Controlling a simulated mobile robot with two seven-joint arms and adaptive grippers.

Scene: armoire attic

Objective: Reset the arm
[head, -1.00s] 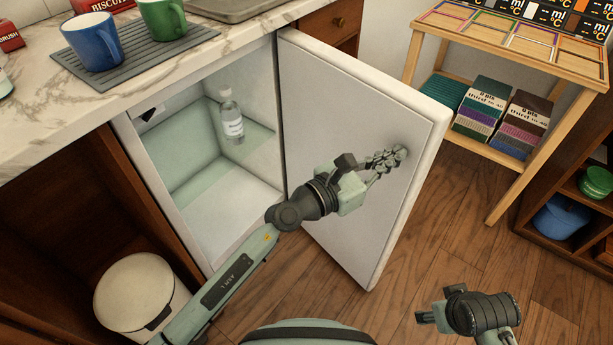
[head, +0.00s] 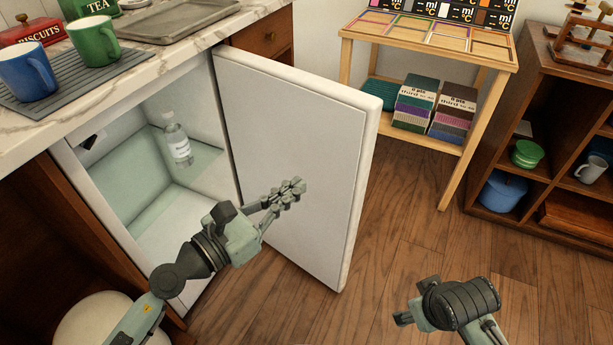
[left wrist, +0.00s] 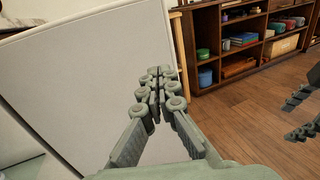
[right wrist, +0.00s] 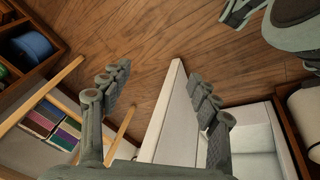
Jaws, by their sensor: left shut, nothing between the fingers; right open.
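My left gripper (head: 290,192) is shut and empty in front of the inner face of the open fridge door (head: 290,150). Its closed fingers also show in the left wrist view (left wrist: 158,85), with the white door behind and to the left. I cannot tell whether the fingertips touch the door. My right gripper (head: 405,318) is low over the wooden floor at the lower right of the head view. In the right wrist view its two fingers (right wrist: 160,100) are spread with nothing between them, and the door edge shows beyond them.
The open fridge (head: 190,215) holds a clear bottle (head: 177,140). A counter (head: 150,62) with mugs and a tray runs above it. A wooden stand (head: 445,175) and a dark shelf (head: 545,100) stand at the right. The floor (head: 400,245) between is clear.

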